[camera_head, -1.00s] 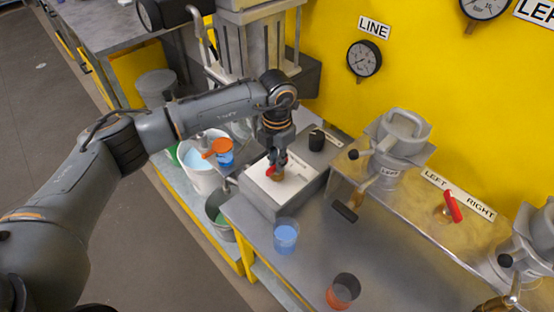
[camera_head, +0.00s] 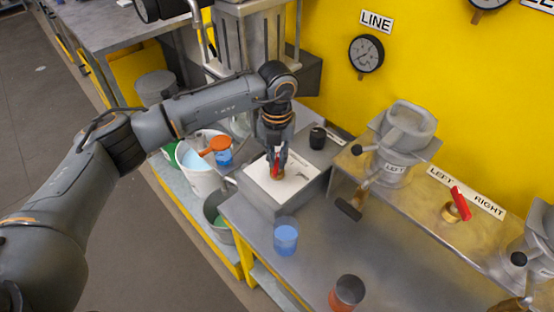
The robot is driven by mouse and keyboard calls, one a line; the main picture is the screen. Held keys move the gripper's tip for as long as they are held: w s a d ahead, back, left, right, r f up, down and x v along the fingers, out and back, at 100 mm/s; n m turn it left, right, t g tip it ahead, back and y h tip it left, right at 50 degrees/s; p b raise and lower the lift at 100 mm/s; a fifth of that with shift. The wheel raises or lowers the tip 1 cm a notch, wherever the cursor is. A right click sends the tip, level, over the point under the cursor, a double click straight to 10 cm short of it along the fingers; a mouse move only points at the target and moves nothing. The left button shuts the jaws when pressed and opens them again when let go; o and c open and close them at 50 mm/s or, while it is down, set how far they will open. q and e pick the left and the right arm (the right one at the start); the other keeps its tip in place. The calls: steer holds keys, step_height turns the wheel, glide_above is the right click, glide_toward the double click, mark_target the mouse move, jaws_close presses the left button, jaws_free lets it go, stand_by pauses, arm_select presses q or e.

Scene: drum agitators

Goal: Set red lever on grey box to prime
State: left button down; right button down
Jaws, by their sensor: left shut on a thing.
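The grey box (camera_head: 318,192) stands on the metal bench and has a white top plate (camera_head: 293,188). The red lever (camera_head: 277,166) sits on that plate, on a brass-coloured base. My left gripper (camera_head: 276,170) points down over the plate with its fingers closed around the red lever. The fingers hide part of the lever, and the markings on the plate are too small to read. My right gripper is not in view.
A blue cup (camera_head: 286,238) and an orange cup (camera_head: 346,292) stand on the bench in front. Another red lever (camera_head: 461,203) is on the raised shelf at right. A white bucket (camera_head: 200,176) stands left.

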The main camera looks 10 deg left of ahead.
mark_target(277, 162)
arm_select(q)
steer(key=shift+n, duration=0.9)
steer(key=c, duration=1.4)
jaws_free()
step_height(277, 162, up, 12)
steer(key=shift+f, duration=0.1)
